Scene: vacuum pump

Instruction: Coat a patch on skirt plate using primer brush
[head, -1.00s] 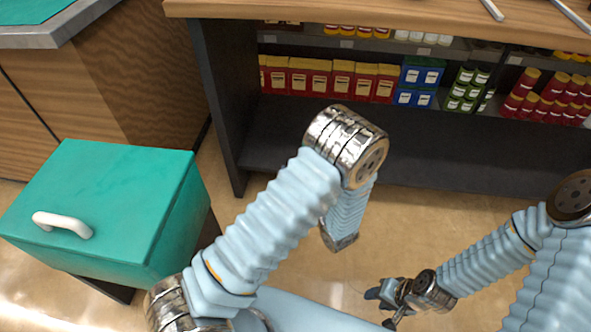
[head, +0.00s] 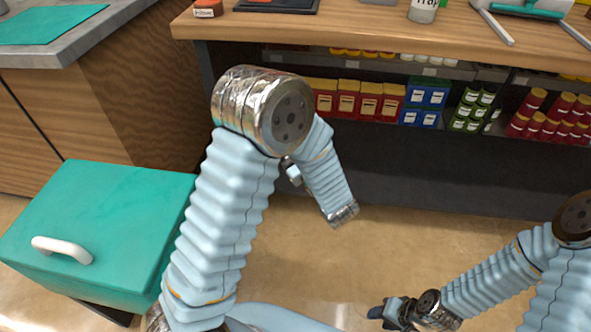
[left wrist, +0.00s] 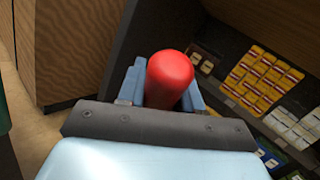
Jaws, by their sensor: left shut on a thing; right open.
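My left gripper (left wrist: 162,82) is shut on a red, rounded handle (left wrist: 170,72) in the left wrist view, between its two blue-grey fingers. It looks like the primer brush's handle, but no bristles show. In the head view the left arm bends over at the elbow, and its gripper cannot be made out. My right gripper (head: 384,313) is low at the bottom right of the head view, open and empty, over the floor. I cannot make out the skirt plate in either view.
A wooden workbench (head: 340,30) spans the top, bearing a labelled jar (head: 424,11) and a dark tray (head: 275,5). Shelves below hold red boxes (head: 348,104) and bottles. A teal lidded bin (head: 110,215) stands left. Bare floor (head: 300,265) lies between the arms.

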